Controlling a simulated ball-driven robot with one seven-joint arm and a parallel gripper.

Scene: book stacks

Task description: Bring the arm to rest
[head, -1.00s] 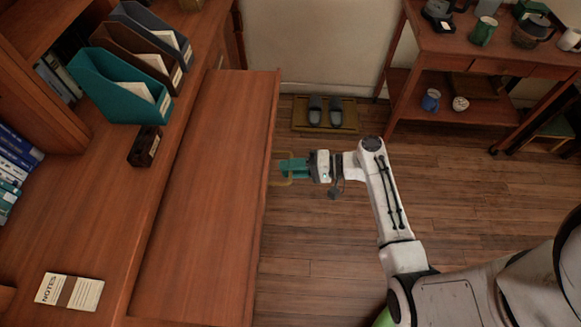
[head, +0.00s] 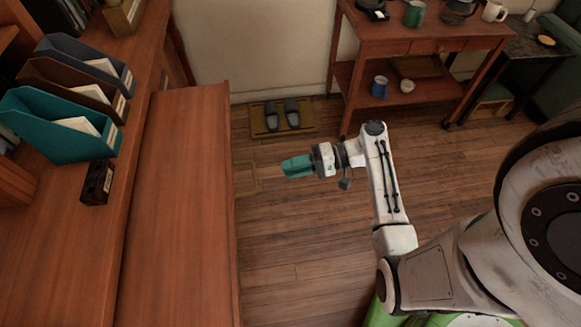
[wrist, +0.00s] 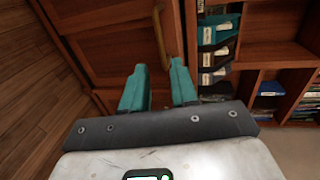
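My gripper (head: 284,168) is at the end of my white arm, over the wooden floor in the head view. Its teal fingers point left toward the brass handle (head: 247,178) on the edge of a wooden panel, with a gap between them. In the wrist view the two fingers of my gripper (wrist: 160,85) stand apart with nothing between them. The handle (wrist: 162,35) shows beyond them, clear of the fingertips.
The wooden panel (head: 180,210) stands out from the desk on the left. Magazine holders (head: 62,125) and a dark box (head: 97,182) sit on the desk. Slippers (head: 292,113) lie on a mat ahead. A wooden side table (head: 425,35) is at the back right. Floor between is clear.

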